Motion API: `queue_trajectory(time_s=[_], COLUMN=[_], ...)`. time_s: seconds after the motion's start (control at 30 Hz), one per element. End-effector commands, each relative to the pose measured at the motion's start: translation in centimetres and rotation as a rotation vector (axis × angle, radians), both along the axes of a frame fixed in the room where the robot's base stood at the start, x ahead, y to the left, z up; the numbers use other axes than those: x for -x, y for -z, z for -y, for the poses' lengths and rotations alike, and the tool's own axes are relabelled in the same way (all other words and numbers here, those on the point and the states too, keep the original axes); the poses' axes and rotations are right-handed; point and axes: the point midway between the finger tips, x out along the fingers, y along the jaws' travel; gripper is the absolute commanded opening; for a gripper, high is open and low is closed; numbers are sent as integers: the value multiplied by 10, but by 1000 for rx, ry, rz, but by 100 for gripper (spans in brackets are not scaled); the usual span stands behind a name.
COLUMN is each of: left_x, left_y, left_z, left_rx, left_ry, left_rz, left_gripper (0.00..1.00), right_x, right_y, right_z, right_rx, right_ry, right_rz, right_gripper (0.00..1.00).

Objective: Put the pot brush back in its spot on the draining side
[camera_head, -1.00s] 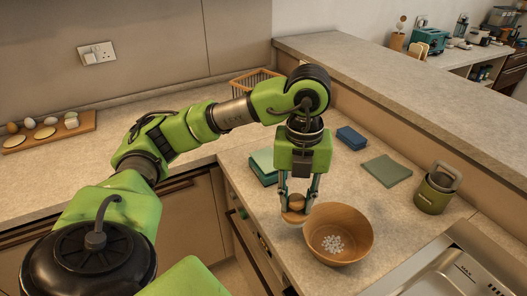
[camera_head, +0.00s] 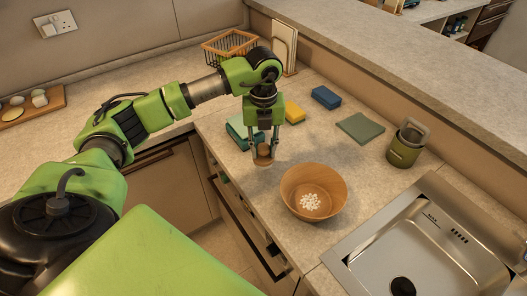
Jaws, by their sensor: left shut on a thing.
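My left gripper (camera_head: 263,150) points straight down over the counter, behind and left of the wooden bowl. It is shut on a small brown, wooden-looking piece (camera_head: 263,159), which looks like the pot brush. The fingers hide part of it, and its bristles cannot be made out. It appears close to the counter top; whether it touches is unclear. The steel sink (camera_head: 432,247) with its drain is at the lower right. No clearly marked brush spot shows. My right gripper is not in view.
A wooden bowl (camera_head: 296,205) holding white bits stands between gripper and sink. Teal-green blocks (camera_head: 238,133) sit left of the gripper. Behind are a yellow sponge (camera_head: 294,112), blue sponge (camera_head: 326,97), green cloth (camera_head: 360,128), wire basket (camera_head: 228,46) and olive canister (camera_head: 404,149). Counter between bowl and canister is clear.

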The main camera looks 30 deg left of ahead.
Motion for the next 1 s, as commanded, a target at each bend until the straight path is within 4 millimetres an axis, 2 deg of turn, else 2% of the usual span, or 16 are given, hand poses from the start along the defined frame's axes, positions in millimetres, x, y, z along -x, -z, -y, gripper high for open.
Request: queue_trajectory(time_s=[0.17,0.3,0.4,0.73,0.77,0.8,0.83,1.0], left_x=[-6,-6,-6,-6,-6,-7,-6,-6], left_y=[12,32,38,44,44,43,43,43], left_z=[-4,-4,-4,-4,-4,-4,-4,-4], left_rx=[-2,-1,-1,-1,-1,-1,-1,-1], left_ry=[-1,0,0,0,0,0,0,-1], left_rz=[-4,-3,0,1,1,0,0,0], left_gripper=[8,8,8,8,28,38,42,42], right_x=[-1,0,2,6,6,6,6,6], right_y=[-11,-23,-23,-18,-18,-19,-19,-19], right_z=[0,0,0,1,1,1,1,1], right_rx=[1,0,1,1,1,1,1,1], right_ry=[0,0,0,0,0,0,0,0], right_rz=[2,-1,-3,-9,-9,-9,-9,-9], right_gripper=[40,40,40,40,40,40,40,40])
